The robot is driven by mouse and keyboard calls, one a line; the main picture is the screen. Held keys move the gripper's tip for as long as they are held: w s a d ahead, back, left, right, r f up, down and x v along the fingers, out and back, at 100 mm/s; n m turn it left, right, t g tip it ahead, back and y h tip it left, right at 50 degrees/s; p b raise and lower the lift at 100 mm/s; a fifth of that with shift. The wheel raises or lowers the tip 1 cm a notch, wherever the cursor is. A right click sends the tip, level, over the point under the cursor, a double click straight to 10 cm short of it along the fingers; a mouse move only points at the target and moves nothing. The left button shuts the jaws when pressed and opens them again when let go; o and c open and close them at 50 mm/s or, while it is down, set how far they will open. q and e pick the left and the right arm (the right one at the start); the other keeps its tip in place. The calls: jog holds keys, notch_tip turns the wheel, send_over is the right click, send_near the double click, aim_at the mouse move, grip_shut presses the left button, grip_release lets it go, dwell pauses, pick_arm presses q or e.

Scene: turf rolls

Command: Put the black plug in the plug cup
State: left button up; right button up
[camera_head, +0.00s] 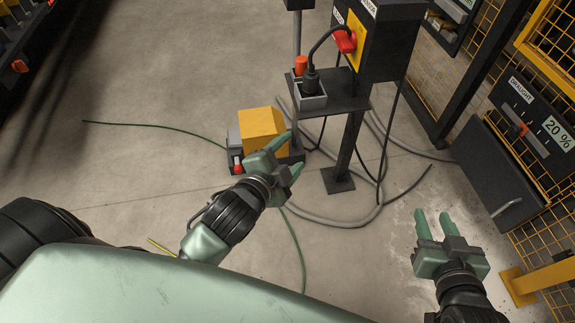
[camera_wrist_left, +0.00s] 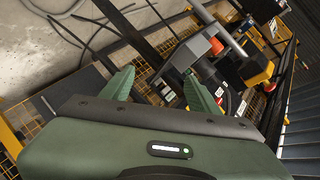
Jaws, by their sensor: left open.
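The black plug (camera_head: 311,80) stands upright at a grey, box-shaped cup (camera_head: 312,100) on a small dark shelf in the head view. Its lower end appears to be inside the cup, and its black cable arches up toward a red connector (camera_head: 344,41) on the yellow-and-black box. My left gripper (camera_head: 290,157) is open and empty, below and to the left of the shelf in the picture, apart from plug and cup. In the left wrist view its fingers (camera_wrist_left: 158,88) are spread with nothing between them. My right gripper (camera_head: 435,222) is open and empty at the lower right.
An orange cylinder (camera_head: 301,65) stands beside the plug. The shelf (camera_head: 345,104) is on a dark post. A yellow box (camera_head: 262,128) is on the floor behind my left gripper. Hoses and cables (camera_head: 350,218) lie on the floor. A yellow mesh fence and draught panel (camera_head: 540,125) stand right.

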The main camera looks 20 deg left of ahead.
pick_arm(q)
jog(key=s+n, duration=0.1)
jog(key=n, duration=0.2)
jog(key=s+d+n+h, duration=0.1)
jog(key=s+n, duration=0.1)
jog(key=n, duration=0.1)
jog(key=s+n+g, duration=0.1)
jog(key=n, duration=0.2)
jog(key=shift+s+d+r+n+h, duration=0.2)
jog(key=shift+s+r+n+h, duration=0.1)
jog(key=shift+s+r, duration=0.1)
